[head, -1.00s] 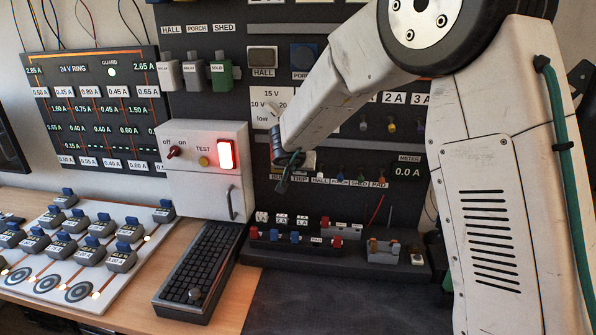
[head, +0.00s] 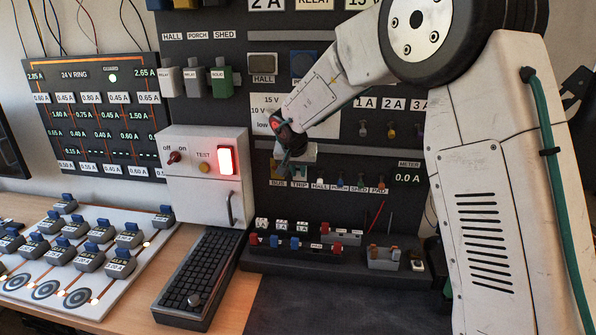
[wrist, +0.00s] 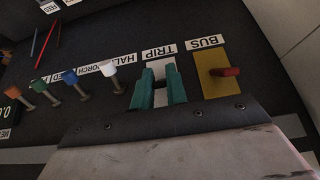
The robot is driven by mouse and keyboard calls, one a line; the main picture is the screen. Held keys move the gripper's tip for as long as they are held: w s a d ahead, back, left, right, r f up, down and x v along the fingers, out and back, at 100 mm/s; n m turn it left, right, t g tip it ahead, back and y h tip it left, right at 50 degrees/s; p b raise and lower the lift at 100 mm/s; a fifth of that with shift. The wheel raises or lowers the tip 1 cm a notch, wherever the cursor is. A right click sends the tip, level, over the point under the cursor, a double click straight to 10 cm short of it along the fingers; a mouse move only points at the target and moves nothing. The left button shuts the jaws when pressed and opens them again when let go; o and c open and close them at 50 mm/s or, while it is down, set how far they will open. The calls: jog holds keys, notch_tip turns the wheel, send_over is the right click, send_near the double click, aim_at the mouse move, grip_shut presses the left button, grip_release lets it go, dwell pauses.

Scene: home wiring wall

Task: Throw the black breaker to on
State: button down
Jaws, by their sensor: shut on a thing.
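My gripper's teal fingers (wrist: 160,75) stand on either side of a pale grey piece (wrist: 160,97) just below the TRIP label and are shut on it. The held part is mostly hidden between the fingers, and I see no black on it; I cannot tell whether it is the black breaker. Beside it, below the BUS label, is a yellow plate (wrist: 211,87) with a red lever (wrist: 225,72) sticking out. In the head view my gripper (head: 284,165) is at the wall panel, over the BUS and TRIP labels.
A row of coloured pegs (wrist: 69,77) runs left of TRIP in the wrist view. In the head view a grey box (head: 203,184) with an off/on switch (head: 175,157) and lit red lamp (head: 226,160) stands left. A ledge with small blocks (head: 320,259) lies below.

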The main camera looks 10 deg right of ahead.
jog(key=shift+r, duration=0.1)
jog(key=c, duration=1.4)
grip_release()
jog(key=v, duration=0.7)
jog(key=shift+r, duration=0.3)
jog(key=shift+s, duration=0.1)
